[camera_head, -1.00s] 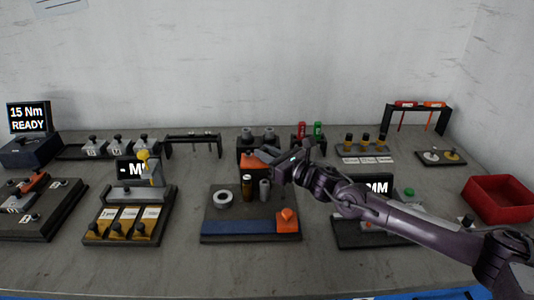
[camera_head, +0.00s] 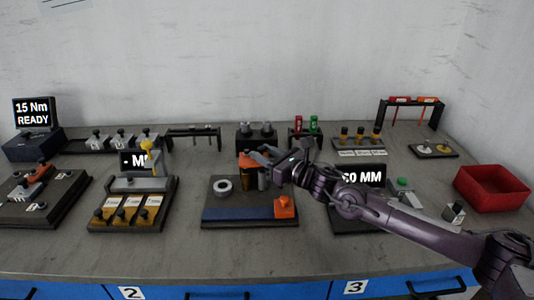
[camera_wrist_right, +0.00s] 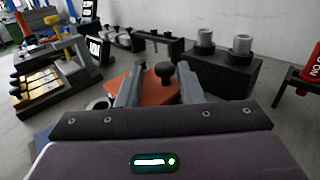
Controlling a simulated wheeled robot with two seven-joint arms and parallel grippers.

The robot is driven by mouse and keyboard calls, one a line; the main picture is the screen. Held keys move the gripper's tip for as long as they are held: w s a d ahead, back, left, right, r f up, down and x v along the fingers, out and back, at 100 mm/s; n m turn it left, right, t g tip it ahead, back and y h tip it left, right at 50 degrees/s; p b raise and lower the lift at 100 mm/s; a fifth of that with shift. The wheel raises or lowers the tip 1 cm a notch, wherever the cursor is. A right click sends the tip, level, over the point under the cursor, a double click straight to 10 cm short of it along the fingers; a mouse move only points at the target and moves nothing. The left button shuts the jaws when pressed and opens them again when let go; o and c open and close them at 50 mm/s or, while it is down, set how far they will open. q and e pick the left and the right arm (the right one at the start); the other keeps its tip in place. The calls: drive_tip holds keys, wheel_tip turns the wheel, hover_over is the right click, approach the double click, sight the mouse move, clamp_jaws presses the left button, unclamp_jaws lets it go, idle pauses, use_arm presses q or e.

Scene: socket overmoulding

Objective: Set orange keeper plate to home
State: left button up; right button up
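In the right wrist view, the orange plate (camera_wrist_right: 150,92) lies under a black knob (camera_wrist_right: 165,71). My right gripper (camera_head: 259,156) is over the plate. In the wrist view its two fingers (camera_wrist_right: 160,78) stand apart on either side of the knob, with gaps visible, so it is open. I cannot tell how deep the knob sits between them. My left gripper is out of view.
A black block with two grey cylinders (camera_head: 257,137) stands behind. A red bin (camera_head: 492,187) is at the right. Bare table lies in front.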

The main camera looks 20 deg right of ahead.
drive_tip(key=shift+o, duration=0.5)
drive_tip(key=shift+a+r, duration=0.1)
drive_tip(key=shift+w, duration=0.1)
drive_tip(key=shift+d, duration=0.2)
drive_tip(key=shift+s+d, duration=0.15)
drive_tip(key=shift+s, duration=0.1)
drive_tip(key=b+v, duration=0.1)
drive_tip(key=v, duration=0.5)
drive_tip(key=shift+s, duration=0.2)
drive_tip(key=shift+s+d, duration=0.15)
drive_tip(key=shift+s, duration=0.25)
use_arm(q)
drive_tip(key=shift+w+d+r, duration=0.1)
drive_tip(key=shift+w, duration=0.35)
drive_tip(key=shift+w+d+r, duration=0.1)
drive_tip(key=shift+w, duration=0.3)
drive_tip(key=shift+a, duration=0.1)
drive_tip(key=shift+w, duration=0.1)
